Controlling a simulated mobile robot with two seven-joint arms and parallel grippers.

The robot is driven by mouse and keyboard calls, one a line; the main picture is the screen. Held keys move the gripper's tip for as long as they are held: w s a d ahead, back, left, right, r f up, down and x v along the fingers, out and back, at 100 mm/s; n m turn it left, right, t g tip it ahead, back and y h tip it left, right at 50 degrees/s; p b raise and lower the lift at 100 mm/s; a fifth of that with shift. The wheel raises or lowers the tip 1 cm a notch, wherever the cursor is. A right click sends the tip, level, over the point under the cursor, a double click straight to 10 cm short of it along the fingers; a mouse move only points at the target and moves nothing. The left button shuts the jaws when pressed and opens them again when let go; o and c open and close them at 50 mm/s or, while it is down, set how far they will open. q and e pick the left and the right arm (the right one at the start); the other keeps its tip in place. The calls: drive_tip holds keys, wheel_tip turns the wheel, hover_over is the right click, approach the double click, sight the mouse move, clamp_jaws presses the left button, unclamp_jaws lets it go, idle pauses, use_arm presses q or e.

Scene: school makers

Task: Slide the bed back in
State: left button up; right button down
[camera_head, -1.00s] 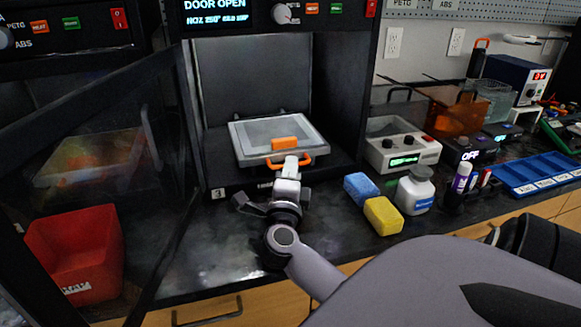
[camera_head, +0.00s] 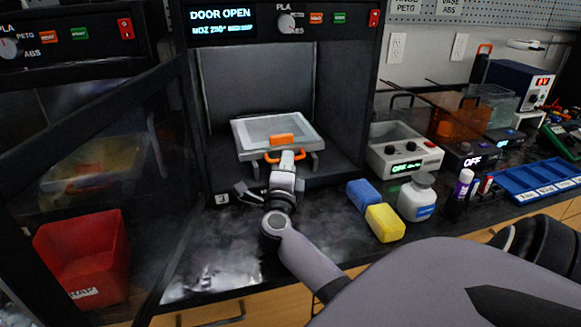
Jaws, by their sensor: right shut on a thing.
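The printer bed (camera_head: 255,128) is a light grey plate in the open chamber of the printer (camera_head: 341,90) whose display reads "DOOR OPEN". An orange block (camera_head: 282,139) sits on the bed near its front edge. An orange handle (camera_head: 273,159) is at the bed's front. My right gripper (camera_head: 287,160) reaches in from the front and is shut on this handle; its fingertips are partly hidden by the wrist. My left gripper is not in view.
Blue (camera_head: 362,194) and yellow (camera_head: 384,222) sponges, a white bottle (camera_head: 417,197) and a grey control box (camera_head: 402,150) stand to the right. The counter's front left is clear.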

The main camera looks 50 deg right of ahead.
drive_tip(key=shift+w+r, duration=0.1)
drive_tip(key=shift+r, duration=0.05)
drive_tip(key=c, duration=1.4)
unclamp_jaws()
drive_tip(key=shift+d, duration=0.1)
drive_tip(key=shift+o, duration=0.9)
drive_tip(key=shift+w, duration=0.15)
drive_tip(key=v, duration=0.7)
